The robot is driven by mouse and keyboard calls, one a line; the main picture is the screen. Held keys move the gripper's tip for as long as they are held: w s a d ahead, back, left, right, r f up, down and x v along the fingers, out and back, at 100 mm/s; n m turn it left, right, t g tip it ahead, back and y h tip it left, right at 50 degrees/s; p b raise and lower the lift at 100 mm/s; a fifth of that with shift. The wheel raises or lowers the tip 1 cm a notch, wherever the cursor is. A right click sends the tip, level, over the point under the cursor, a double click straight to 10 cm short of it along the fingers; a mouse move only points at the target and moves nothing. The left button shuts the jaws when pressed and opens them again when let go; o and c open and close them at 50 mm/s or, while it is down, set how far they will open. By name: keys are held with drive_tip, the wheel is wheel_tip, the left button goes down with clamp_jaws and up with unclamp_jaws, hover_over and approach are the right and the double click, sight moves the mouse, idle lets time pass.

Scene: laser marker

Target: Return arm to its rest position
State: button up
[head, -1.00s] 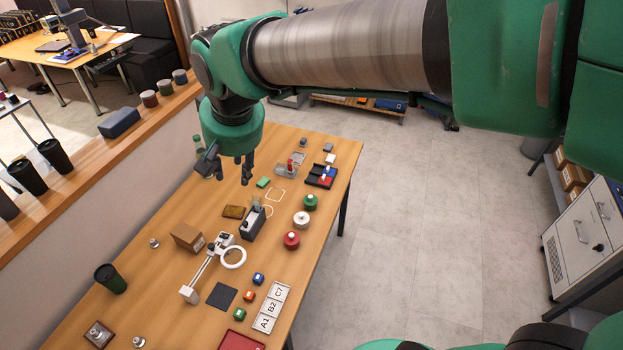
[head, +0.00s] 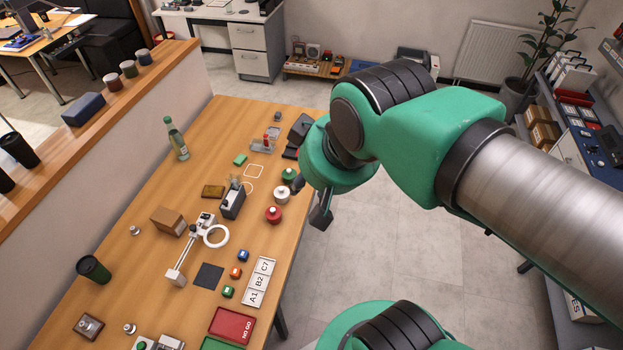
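My arm, green with a brushed metal link, reaches in from the right in the head view, bent at a dark-banded elbow. My gripper (head: 311,203) hangs beside the right edge of the wooden table (head: 150,268), over or just past that edge. Dark finger parts show on its left and lower side. The wrist housing hides much of it, and I cannot tell how far apart the fingertips are. I see nothing held in it. The wrist covers part of the table's far right corner and a dark tray there.
The table holds a green bottle (head: 176,138), a ring magnifier (head: 215,236), a cardboard box (head: 168,221), red (head: 273,214) and green (head: 289,174) round buttons, a label plate (head: 259,282) and a red tray (head: 232,325). Open grey floor (head: 400,250) lies right of the table. Shelving stands far right.

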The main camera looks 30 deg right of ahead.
drive_tip(key=shift+f, duration=0.15)
wheel_tip(320, 180, down, 13)
drive_tip(key=b, duration=1.3)
drive_tip(key=shift+f+b, duration=0.15)
drive_tip(key=shift+b, duration=0.2)
